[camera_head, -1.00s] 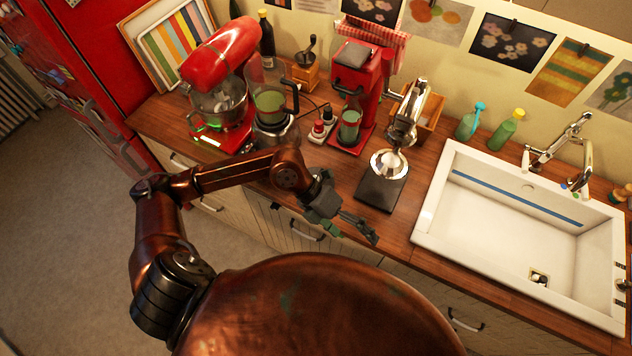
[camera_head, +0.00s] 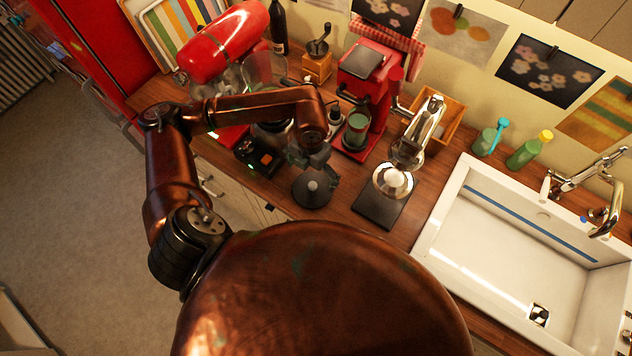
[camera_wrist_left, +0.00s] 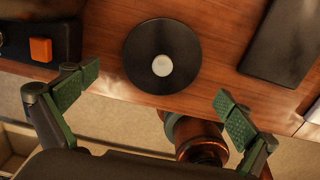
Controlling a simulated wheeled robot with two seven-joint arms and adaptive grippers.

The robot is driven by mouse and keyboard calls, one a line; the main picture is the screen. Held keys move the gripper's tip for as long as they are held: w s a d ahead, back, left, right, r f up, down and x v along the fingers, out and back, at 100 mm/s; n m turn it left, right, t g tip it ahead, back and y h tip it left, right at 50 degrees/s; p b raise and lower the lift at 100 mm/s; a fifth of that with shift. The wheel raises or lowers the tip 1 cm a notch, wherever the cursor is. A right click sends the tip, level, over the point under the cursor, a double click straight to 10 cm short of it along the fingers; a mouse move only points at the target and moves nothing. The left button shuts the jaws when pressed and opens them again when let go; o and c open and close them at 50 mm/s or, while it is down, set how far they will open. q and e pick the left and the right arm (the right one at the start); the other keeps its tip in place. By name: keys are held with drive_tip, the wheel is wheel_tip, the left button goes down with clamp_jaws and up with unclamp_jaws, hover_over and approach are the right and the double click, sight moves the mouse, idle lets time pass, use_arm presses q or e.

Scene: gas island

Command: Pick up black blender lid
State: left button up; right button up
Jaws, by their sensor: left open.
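The black blender lid (camera_head: 313,187) is a round black disc with a light grey knob at its centre. It lies flat on the wooden counter near the front edge, left of the juicer's black base. The left wrist view shows the lid (camera_wrist_left: 162,38) from above, beyond the fingertips. My left gripper (camera_head: 309,155) is just behind the lid in the head view, and its arm partly hides the blender. In the left wrist view the green-padded fingers of the left gripper (camera_wrist_left: 155,102) are wide apart with nothing between them. My right gripper is not in view.
A black box with an orange button (camera_wrist_left: 40,49) is left of the lid. The juicer's black base (camera_head: 381,207) is to the right. The white sink (camera_head: 447,207) is farther right.

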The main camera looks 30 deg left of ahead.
sight(312, 185)
use_arm(q)
drive_tip(key=f, duration=0.2)
drive_tip(key=shift+s+d+f+p, duration=0.2)
drive_tip(key=shift+f+p, duration=0.15)
drive_tip(key=shift+p, duration=0.05)
wheel_tip(312, 185, down, 2)
drive_tip(key=shift+w+f+p, duration=0.15)
drive_tip(key=shift+f+p, duration=0.1)
drive_tip(key=shift+p, duration=0.1)
drive_tip(key=shift+f, duration=0.7)
drive_tip(key=c, duration=2.1)
clamp_jaws()
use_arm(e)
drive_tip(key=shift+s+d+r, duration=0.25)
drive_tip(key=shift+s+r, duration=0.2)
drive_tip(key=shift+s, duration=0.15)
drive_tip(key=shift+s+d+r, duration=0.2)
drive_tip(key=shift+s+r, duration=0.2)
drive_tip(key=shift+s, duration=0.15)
